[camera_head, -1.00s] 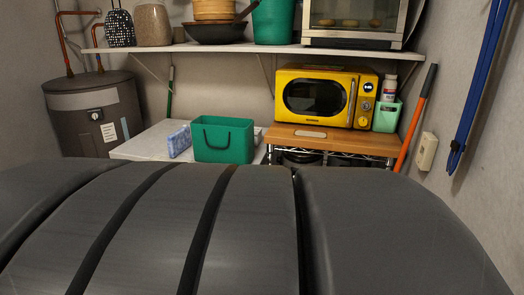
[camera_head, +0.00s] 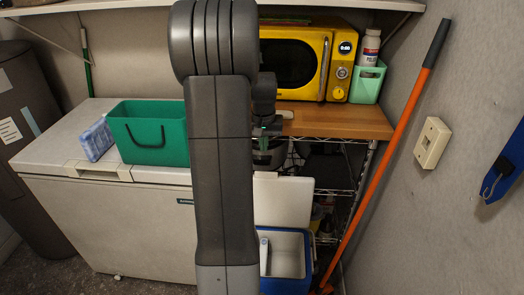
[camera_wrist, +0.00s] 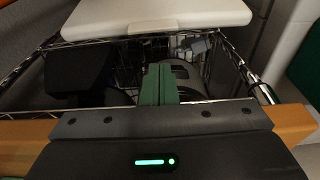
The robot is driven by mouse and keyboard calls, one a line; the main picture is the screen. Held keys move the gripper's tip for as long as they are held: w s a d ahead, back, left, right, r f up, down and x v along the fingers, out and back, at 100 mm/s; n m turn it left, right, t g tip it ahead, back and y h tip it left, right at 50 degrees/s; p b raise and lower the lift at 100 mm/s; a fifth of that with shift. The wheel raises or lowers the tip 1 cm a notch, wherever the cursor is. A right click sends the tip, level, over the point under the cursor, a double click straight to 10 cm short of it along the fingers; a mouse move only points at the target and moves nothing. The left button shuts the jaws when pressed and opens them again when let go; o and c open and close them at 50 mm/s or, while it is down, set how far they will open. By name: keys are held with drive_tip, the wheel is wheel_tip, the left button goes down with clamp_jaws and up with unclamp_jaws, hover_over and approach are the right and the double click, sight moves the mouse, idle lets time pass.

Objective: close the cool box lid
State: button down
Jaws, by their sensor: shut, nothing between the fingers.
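The cool box (camera_head: 290,286) is a blue box with a pale inside, on the floor at the lower middle of the head view. Its white lid (camera_head: 285,203) stands open, tilted up at the back. My arm hides the left part of both. My gripper (camera_head: 264,132) is above and behind the lid, near the wooden top's front edge, partly hidden by my arm. In the wrist view its green fingers (camera_wrist: 159,84) are shut and empty. A white slab at the top of that view looks like the lid (camera_wrist: 155,18), apart from the fingers.
A wire rack (camera_head: 345,189) with a wooden top (camera_head: 340,120) stands behind the cool box, holding a yellow microwave (camera_head: 338,62). A white chest freezer (camera_head: 120,225) is to the left, with a green bin (camera_head: 150,135) on top. An orange-handled pole (camera_head: 393,155) leans at right.

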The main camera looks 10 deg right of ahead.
drive_tip(key=f, duration=0.6)
drive_tip(key=w+f, duration=0.1)
drive_tip(key=f, duration=0.2)
drive_tip(key=shift+d+f, duration=0.2)
drive_tip(key=shift+f, duration=0.05)
drive_tip(key=shift+d, duration=0.15)
